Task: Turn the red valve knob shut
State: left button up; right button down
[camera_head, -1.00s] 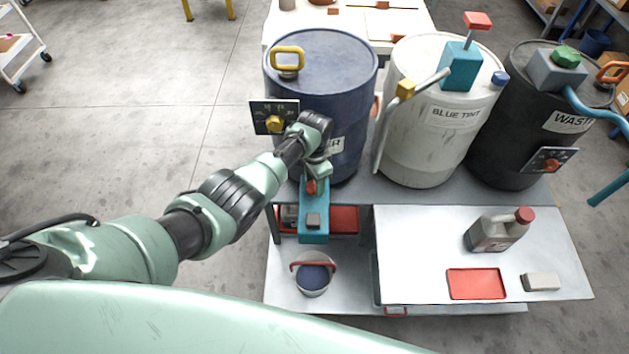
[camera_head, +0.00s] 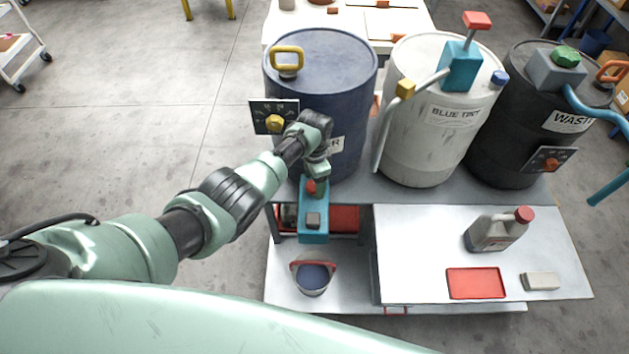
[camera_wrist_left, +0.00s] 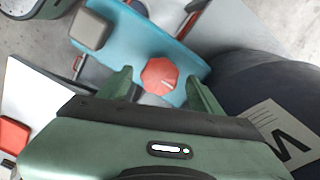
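The red valve knob (camera_wrist_left: 160,76) is round and faceted, with a pale line on its face. It sits on a teal valve body (camera_wrist_left: 130,35), which hangs at the front of the blue drum in the head view (camera_head: 313,234). There the knob (camera_head: 311,187) is partly covered by my left gripper (camera_head: 319,186). In the left wrist view my left gripper (camera_wrist_left: 163,93) is open, its two green fingers spread on either side of the knob. Gaps show between fingers and knob. My right gripper is in neither view.
A blue drum (camera_head: 318,75) stands behind the valve, with a yellow-knobbed panel (camera_head: 274,117) on its left. A white drum (camera_head: 425,145) and black drum (camera_head: 503,150) stand right. A bucket (camera_head: 313,280) sits below; a jug (camera_head: 497,231) and red tray (camera_head: 476,284) lie right.

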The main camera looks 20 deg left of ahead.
pick_arm(q)
notch_tip(320, 180, up, 8)
jog(key=shift+f+p, duration=0.1)
jog(key=shift+p, duration=0.9)
